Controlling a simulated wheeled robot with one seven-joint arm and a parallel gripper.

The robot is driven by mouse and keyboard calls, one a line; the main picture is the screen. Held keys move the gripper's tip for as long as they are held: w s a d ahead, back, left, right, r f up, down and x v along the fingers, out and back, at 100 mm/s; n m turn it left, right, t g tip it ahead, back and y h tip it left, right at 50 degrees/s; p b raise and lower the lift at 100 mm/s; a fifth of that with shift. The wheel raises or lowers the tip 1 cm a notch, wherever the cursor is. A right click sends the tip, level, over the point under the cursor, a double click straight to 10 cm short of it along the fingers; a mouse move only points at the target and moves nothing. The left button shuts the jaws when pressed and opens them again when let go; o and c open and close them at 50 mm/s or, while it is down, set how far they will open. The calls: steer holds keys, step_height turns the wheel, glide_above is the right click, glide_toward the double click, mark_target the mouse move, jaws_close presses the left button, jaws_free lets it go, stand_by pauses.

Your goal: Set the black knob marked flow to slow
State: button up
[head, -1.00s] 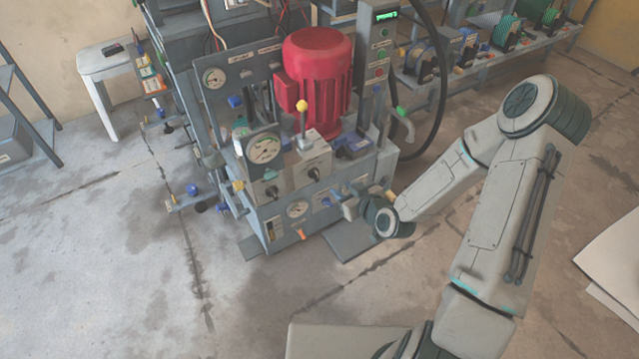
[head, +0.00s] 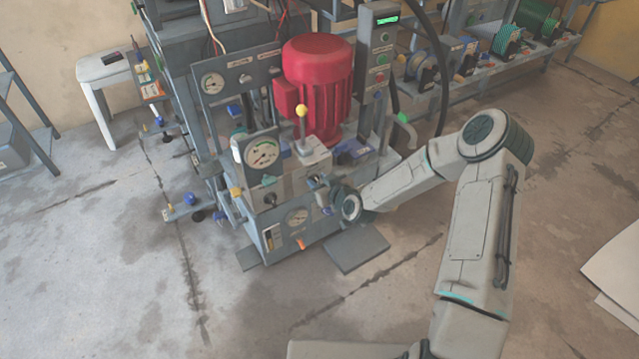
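The press (head: 285,230) stands in the middle of the head view, with control boxes on its front. A small black knob (head: 268,181) shows on the box under the large gauge. A second black knob sat on the box to its right a second ago; now my gripper (head: 319,183) is in front of that spot and hides it. The labels are too small to read, so I cannot tell which knob is marked flow or how it is set. My gripper's fingers are small and partly hidden by my wrist; contact with the knob and finger opening cannot be made out.
A lever with a yellow ball (head: 301,111) rises just above the right box. The red motor (head: 317,85) stands behind it.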

steer(key=shift+w+a+f, duration=0.1)
steer(key=shift+w+a, duration=0.05)
steer(key=shift+w, duration=0.05)
jaws_close()
